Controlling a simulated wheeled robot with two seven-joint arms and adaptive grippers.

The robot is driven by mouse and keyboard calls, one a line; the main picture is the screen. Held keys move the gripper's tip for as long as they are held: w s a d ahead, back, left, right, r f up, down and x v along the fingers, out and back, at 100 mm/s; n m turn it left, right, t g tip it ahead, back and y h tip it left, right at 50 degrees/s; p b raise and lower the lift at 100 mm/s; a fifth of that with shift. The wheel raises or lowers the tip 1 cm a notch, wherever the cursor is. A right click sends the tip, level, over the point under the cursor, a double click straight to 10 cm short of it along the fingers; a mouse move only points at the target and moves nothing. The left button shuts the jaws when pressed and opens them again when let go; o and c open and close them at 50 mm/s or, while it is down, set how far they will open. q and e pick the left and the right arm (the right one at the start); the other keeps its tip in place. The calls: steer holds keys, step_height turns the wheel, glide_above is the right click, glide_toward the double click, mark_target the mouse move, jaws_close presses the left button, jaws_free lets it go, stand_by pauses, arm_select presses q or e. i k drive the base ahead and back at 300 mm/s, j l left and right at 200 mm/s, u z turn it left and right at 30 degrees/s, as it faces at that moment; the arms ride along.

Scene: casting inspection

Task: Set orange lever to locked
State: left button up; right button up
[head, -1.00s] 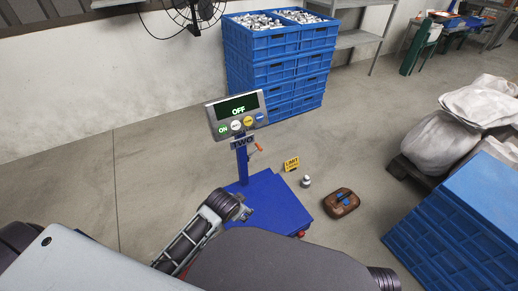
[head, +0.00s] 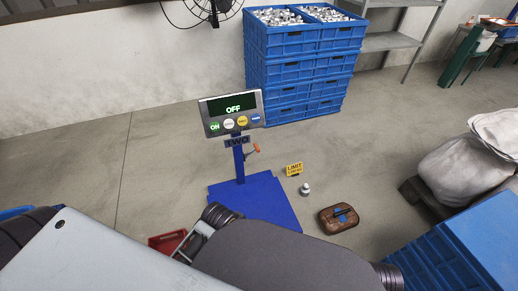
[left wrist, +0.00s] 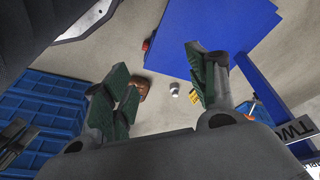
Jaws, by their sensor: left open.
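The orange lever (head: 256,148) sticks out from the right side of the blue post of a floor scale, just below the label reading TWO. The scale's display (head: 232,105) reads OFF. Its blue platform (head: 258,202) is partly hidden by my arm. In the left wrist view my left gripper (left wrist: 157,60) is open and empty, with its green-padded fingers spread. The post (left wrist: 262,88) is to the right of the fingers there, apart from them, with a small orange end (left wrist: 249,117) beside it.
Stacked blue crates (head: 296,80) with metal parts stand behind the scale. A yellow LIMIT sign (head: 294,169), a small metal weight (head: 305,189) and a brown case (head: 339,219) are right of the platform. A red bin (head: 166,242) is at front left. Floor left of the scale is clear.

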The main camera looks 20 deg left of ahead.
mark_target(257, 147)
steer(key=i+l+u, duration=0.1)
steer(key=l, duration=0.25)
steer(key=i+l+u, duration=0.1)
steer(key=l, duration=0.25)
steer(key=i+l+u, duration=0.15)
steer(key=l, duration=0.2)
steer(key=i+l+u, duration=0.1)
steer(key=l, duration=0.3)
